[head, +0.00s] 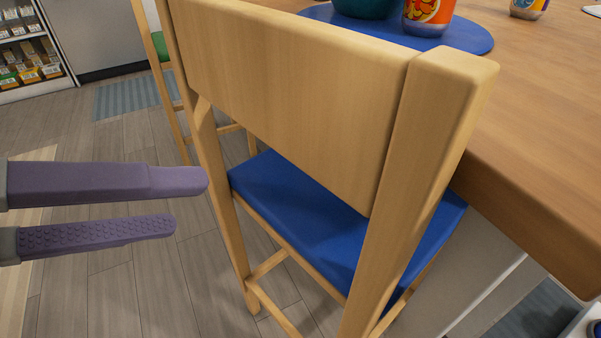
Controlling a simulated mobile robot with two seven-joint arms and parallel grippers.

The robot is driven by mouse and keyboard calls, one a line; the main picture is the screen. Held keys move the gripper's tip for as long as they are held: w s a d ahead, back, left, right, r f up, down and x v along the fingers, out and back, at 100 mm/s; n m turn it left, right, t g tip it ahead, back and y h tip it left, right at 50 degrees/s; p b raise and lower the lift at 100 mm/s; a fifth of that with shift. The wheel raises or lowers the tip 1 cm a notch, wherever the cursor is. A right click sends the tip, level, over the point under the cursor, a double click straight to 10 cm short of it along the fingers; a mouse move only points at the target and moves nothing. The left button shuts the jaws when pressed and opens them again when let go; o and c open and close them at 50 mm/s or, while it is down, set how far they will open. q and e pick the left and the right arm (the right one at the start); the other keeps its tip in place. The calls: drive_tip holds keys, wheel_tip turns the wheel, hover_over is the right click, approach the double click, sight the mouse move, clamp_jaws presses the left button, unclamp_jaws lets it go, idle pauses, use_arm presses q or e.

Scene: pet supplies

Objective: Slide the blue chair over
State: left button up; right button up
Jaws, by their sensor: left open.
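The blue chair has a light wooden frame and a blue seat (310,215). It stands upright at the middle of the head view, with its wooden backrest (300,85) toward me. Its right side is close against the table edge, and part of the seat is hidden behind the backrest and right post. My left gripper (190,203) comes in from the left with two purple fingers spread apart and nothing between them. The upper fingertip appears next to the chair's left post in the picture; I cannot tell whether they touch. My right gripper is not in view.
A wooden table (545,130) fills the right side, with a blue round mat (465,38), a teal bowl (365,6) and cans (428,14) on it. Another chair with a green seat (160,46) stands behind. A shelf (38,85) is far left.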

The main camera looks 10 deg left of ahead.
use_arm(q)
drive_tip(key=w+a+f+n+t+h+b, duration=0.1)
drive_tip(key=w+a+f+n+t+b, duration=0.15)
drive_tip(key=f+b, duration=1.15)
drive_tip(key=w+a+f+n+t+h+b, duration=0.1)
drive_tip(key=w+f+n+t+h+b, duration=0.15)
drive_tip(key=f+b, duration=1.2)
drive_tip(key=n+b, duration=0.1)
drive_tip(key=b, duration=0.1)
approach(283, 236)
drive_tip(key=shift+y, duration=0.35)
drive_tip(key=x, duration=1)
drive_tip(key=shift+s+r+p, duration=0.1)
drive_tip(key=shift+r+p, duration=0.1)
drive_tip(key=shift+p, duration=0.1)
drive_tip(key=shift+w+d, duration=0.5)
clamp_jaws()
